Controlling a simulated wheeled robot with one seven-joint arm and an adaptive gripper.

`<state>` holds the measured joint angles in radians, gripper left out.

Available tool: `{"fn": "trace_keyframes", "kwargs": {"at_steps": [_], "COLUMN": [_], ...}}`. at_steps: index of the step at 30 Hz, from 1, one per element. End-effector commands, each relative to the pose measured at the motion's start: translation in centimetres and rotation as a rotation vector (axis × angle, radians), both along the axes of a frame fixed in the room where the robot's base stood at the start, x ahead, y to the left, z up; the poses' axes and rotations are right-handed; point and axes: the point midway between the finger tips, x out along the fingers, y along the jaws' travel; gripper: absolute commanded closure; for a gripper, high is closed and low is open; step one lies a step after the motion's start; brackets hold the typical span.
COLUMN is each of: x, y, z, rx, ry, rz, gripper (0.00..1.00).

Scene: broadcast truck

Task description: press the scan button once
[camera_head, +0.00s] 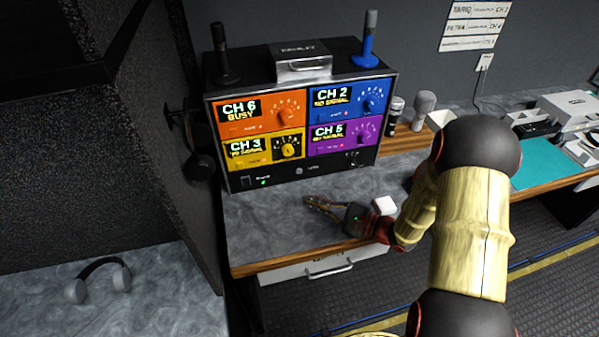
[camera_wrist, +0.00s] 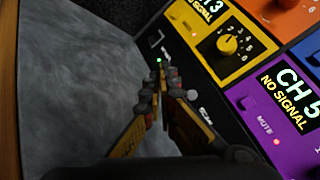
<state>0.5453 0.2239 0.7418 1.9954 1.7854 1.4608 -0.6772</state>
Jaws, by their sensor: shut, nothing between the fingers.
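The receiver rack's lower black strip carries a small round grey button (camera_head: 299,170) beside a label. In the wrist view, this scan button (camera_wrist: 192,95) shows with the word SCAN (camera_wrist: 205,113) next to it. My gripper (camera_head: 309,203) is shut and empty, low in front of the rack, over the grey worktop. In the wrist view my fingertips (camera_wrist: 160,80) lie just left of the scan button, pointing toward the strip near a green light (camera_wrist: 160,60). I see no clear contact with the button.
The rack (camera_head: 390,112) has orange, blue, yellow and purple channel modules with knobs. A dark switch (camera_head: 246,182) is left of the green light. The worktop (camera_head: 265,220) left of my gripper is clear.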

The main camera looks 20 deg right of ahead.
Motion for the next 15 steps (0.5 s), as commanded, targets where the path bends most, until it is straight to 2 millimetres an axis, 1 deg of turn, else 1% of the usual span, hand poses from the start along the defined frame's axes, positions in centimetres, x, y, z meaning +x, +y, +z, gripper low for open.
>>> {"fn": "trace_keyframes", "kwargs": {"at_steps": [8,11,15], "x": [0.4,1.2,2.9], "y": [0.0,0.1,0.1], "z": [0.0,0.0,0.0], "rx": [-0.002,-0.003,-0.002], "ry": [-0.001,-0.001,-0.001], "rz": [0.002,0.004,0.004], "gripper": [1.00,1.00,1.00]}}
